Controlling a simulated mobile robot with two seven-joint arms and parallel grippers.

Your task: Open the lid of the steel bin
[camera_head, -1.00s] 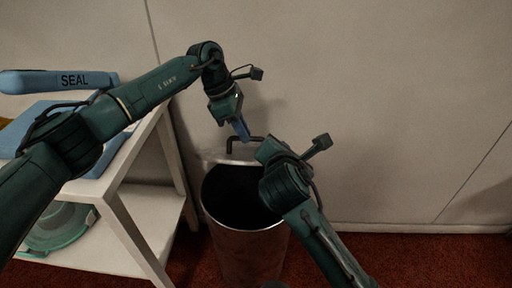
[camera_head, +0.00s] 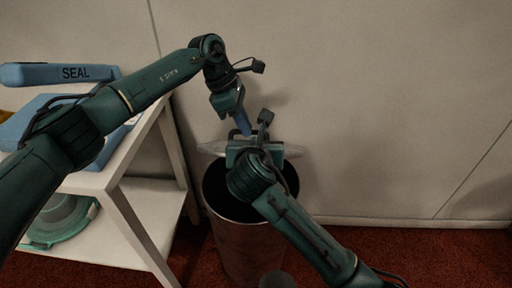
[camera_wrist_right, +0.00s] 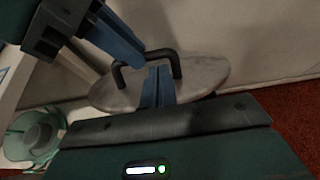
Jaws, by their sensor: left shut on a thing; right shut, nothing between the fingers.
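The steel bin (camera_head: 245,245) stands on the floor by the wall, its dark opening (camera_head: 225,185) largely uncovered. Its grey disc lid (camera_head: 211,148) is at the back of the opening; the wrist view shows the lid (camera_wrist_right: 207,75) with its dark bent handle (camera_wrist_right: 174,58). My left gripper (camera_head: 245,126) comes down from above, shut on the handle; its blue fingers show in the wrist view (camera_wrist_right: 118,42). My right gripper (camera_wrist_right: 158,88) is shut and empty, its fingers in front of the lid just below the handle. Its wrist hides part of the bin and lid in the head view.
A white shelf (camera_head: 150,215) stands close at the bin's left, with a blue sealer (camera_head: 62,75) on top and a teal round item (camera_head: 60,225) below. The wall (camera_head: 400,100) is close behind. Red carpet (camera_head: 440,255) at the right is clear.

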